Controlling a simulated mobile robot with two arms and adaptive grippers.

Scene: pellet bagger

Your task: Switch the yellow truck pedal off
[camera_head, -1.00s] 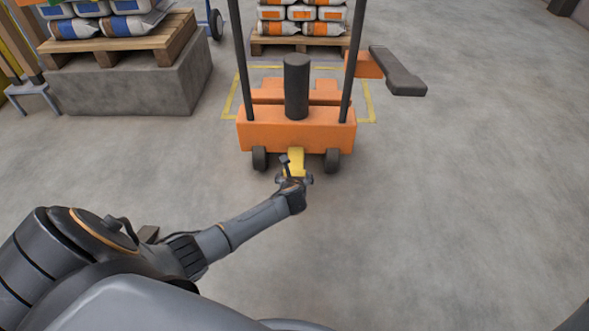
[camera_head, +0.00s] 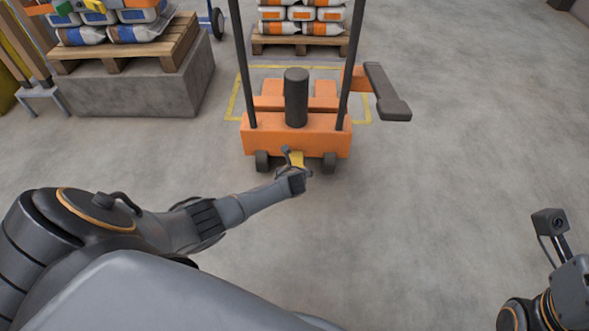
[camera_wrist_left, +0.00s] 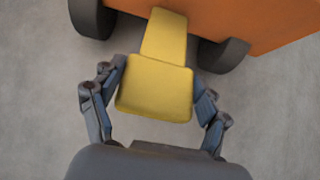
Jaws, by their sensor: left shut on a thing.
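The yellow pedal (camera_wrist_left: 155,88) sticks out from the low rear of the orange truck (camera_head: 290,140), between its two dark wheels. In the left wrist view it has a narrow stem and a wider pad. My left gripper (camera_wrist_left: 157,100) has one finger on each side of the pad and is shut on it. In the head view the gripper (camera_head: 296,172) covers most of the pedal, and only a small yellow part (camera_head: 297,159) shows. My right arm shows at the lower right edge of the head view, but I cannot make out its fingers.
Two dark posts and a black cylinder (camera_head: 296,97) rise from the truck. A dark arm-like part (camera_head: 386,92) juts out at its right. A pallet of bags (camera_head: 125,50) stands on a concrete block (camera_head: 150,95) at the left. Another loaded pallet (camera_head: 300,42) is behind. The floor at the right is clear.

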